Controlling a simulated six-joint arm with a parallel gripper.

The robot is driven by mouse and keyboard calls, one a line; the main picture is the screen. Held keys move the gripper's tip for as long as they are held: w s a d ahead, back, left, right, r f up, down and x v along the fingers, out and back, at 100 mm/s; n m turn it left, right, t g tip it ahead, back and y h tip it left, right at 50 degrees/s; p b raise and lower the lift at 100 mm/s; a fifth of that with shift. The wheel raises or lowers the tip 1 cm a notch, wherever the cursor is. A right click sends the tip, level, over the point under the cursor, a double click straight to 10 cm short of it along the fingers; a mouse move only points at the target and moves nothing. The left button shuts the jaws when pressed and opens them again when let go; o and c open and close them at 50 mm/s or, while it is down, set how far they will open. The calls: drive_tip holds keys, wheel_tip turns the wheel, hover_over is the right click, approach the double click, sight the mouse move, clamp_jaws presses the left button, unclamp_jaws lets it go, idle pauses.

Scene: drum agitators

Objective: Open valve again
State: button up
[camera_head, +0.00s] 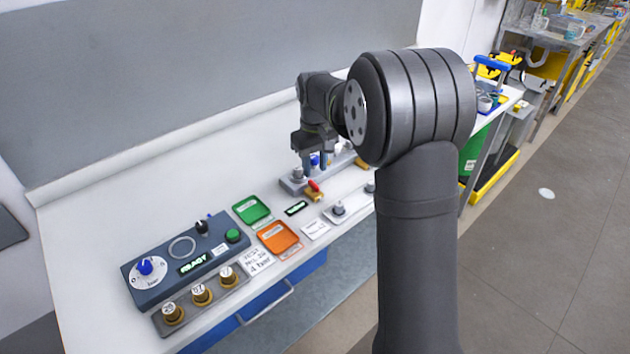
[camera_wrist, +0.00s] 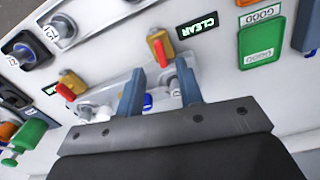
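A brass valve with a red handle (camera_head: 314,187) sits at the front edge of a grey fixture on the bench. It also shows in the wrist view as a yellow body with a red handle (camera_wrist: 160,49), just beyond my fingertips. A second red-handled valve (camera_wrist: 68,87) lies further left in the wrist view. My gripper (camera_wrist: 157,79) points down over the fixture, its two fingers apart. A blue-topped part (camera_wrist: 147,102) shows between the fingers; I cannot tell whether they touch it. In the head view, my gripper (camera_head: 321,164) stands just behind the first valve.
A CLEAR display (camera_head: 296,208) is beside the first valve. A green tray (camera_head: 252,209) and an orange tray (camera_head: 278,237) lie to the left. A control box reading READY (camera_head: 150,285) and several labelled brass pieces (camera_head: 201,294) are further left. Bare bench lies behind the trays.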

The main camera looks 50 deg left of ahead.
sight(315, 185)
wheel_tip(315, 185, down, 6)
drive_tip(key=shift+r, duration=0.15)
clamp_jaws()
